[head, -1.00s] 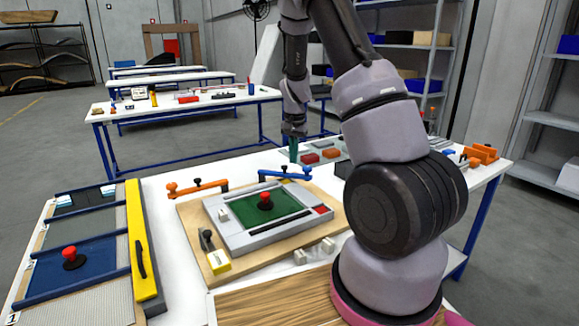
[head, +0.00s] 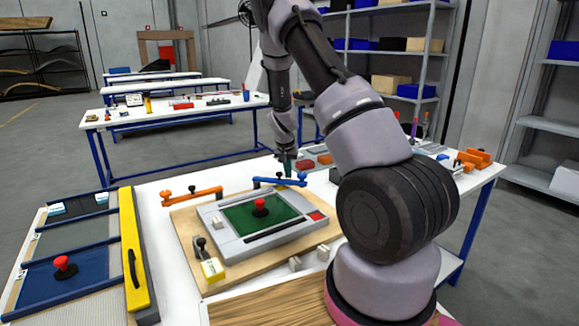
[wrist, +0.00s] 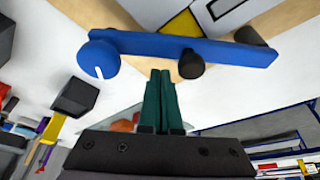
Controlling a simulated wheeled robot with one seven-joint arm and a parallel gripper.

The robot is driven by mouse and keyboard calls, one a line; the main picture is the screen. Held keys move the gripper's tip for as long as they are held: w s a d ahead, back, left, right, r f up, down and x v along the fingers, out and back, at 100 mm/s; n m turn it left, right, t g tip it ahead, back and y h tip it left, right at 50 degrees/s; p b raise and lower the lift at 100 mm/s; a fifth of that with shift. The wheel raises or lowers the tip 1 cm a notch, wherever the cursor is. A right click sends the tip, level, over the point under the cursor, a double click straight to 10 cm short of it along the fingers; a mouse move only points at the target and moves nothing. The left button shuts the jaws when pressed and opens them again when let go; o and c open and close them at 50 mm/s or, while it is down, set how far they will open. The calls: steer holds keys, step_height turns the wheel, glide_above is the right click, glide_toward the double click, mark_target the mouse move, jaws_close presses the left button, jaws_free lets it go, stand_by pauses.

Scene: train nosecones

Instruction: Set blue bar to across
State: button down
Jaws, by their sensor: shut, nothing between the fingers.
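The blue bar (head: 278,182) lies along the back edge of the wooden board, to the right of an orange bar. In the wrist view the blue bar (wrist: 150,47) runs left to right, with a round blue disc (wrist: 98,58) at its left end and black knobs at its middle and right end. My gripper (head: 287,170) is just behind the bar in the head view. In the wrist view its green fingers (wrist: 161,78) are together, empty, and point at the bar's middle. I cannot tell whether they touch it.
The orange bar (head: 192,196) sits left of the blue bar. A grey frame with a green panel (head: 240,216) and red knob stands on the wooden board (head: 190,225). Red and grey blocks (head: 306,164) lie behind. A yellow-topped panel (head: 130,240) stands at the left.

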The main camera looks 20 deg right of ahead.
steer(key=shift+s+a, duration=0.25)
steer(key=shift+s, duration=0.2)
steer(key=shift+s, duration=0.1)
steer(key=shift+s+a+m, duration=0.2)
steer(key=shift+s+m, duration=0.05)
steer(key=shift+m, duration=0.15)
